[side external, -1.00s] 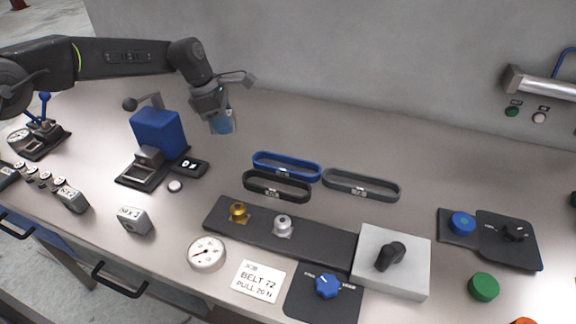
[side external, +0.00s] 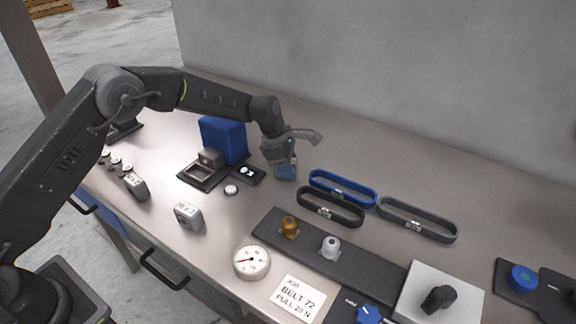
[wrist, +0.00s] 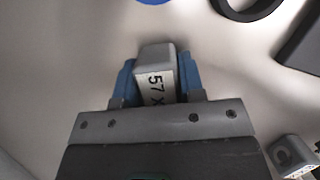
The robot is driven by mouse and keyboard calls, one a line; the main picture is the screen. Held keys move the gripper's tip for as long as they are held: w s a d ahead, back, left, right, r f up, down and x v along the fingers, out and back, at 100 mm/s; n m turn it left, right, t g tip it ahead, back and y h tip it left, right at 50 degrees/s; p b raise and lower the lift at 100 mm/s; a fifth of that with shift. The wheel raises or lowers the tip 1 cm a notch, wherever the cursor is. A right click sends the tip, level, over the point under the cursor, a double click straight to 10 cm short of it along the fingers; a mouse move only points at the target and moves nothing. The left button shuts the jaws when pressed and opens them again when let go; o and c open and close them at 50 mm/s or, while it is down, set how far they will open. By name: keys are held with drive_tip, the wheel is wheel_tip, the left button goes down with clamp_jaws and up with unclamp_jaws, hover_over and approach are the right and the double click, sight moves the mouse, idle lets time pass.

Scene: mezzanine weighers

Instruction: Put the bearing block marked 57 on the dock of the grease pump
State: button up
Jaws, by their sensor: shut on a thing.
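My gripper (side external: 286,172) is shut on a grey bearing block (wrist: 158,70). In the wrist view its white label reads 57, with another character partly hidden, and the blue fingers press its two sides. In the side view the block is largely hidden by the fingers, which are low over the table, right of a small black display. A blue machine (side external: 223,138), which may be the grease pump, stands left of my gripper. At its front is a dark base (side external: 197,178) with a square frame and a grey piece behind it. I cannot tell whether the block touches the table.
Blue (side external: 343,188), black (side external: 331,207) and grey (side external: 418,220) belts lie to the right. Two other grey blocks (side external: 188,217) (side external: 136,186) stand at front left. A dark plate (side external: 350,262) with brass and silver pulleys and a gauge (side external: 252,262) are nearer.

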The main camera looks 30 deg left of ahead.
drive_tip(key=o, duration=1.1)
drive_tip(key=shift+f, duration=0.15)
drive_tip(key=v, duration=1.2)
drive_tip(key=shift+r, duration=0.3)
